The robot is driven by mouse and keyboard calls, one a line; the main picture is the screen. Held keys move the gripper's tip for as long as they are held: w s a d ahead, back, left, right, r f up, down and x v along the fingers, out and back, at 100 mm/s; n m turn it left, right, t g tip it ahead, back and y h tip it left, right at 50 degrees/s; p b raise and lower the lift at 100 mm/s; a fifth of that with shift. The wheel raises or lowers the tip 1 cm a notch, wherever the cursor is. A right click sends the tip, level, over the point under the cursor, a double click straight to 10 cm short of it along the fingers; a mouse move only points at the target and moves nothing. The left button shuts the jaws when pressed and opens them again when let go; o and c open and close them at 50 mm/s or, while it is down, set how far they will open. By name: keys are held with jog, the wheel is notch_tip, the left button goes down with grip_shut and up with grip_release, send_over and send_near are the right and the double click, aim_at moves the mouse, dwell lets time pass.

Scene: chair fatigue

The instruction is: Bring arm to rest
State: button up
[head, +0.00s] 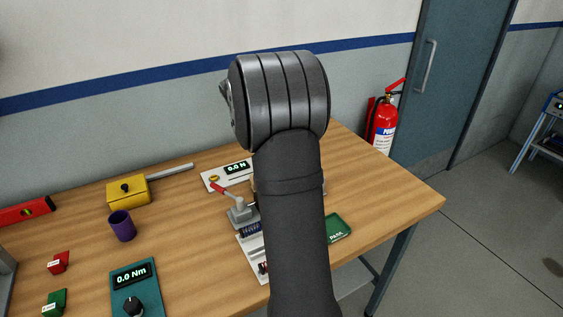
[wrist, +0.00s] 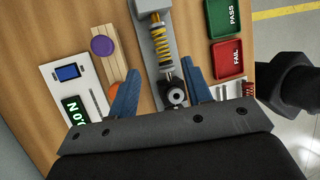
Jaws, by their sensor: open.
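My gripper (wrist: 160,66) shows in the wrist view as two blue fingers spread apart. Nothing is visibly held between them. A fixture with a yellow coil spring (wrist: 159,40) lies below, and its round metal end shows between the fingers. In the head view my dark arm stands up in front of the middle of the table. My gripper is hidden there.
On the wooden table (head: 390,200) are a purple cup (head: 122,226), a yellow tool (head: 129,191), a teal torque meter (head: 137,290) and a grey-and-red clamp (head: 240,213). Green PASS (wrist: 222,17) and red FAIL (wrist: 228,58) trays lie right of the fixture.

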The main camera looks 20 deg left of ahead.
dwell(0.4)
jog(key=x, duration=1.2)
jog(key=shift+f, duration=0.1)
notch_tip(320, 180, up, 3)
jog(key=shift+f, duration=0.15)
jog(key=shift+r, duration=0.55)
jog(key=shift+f, duration=0.15)
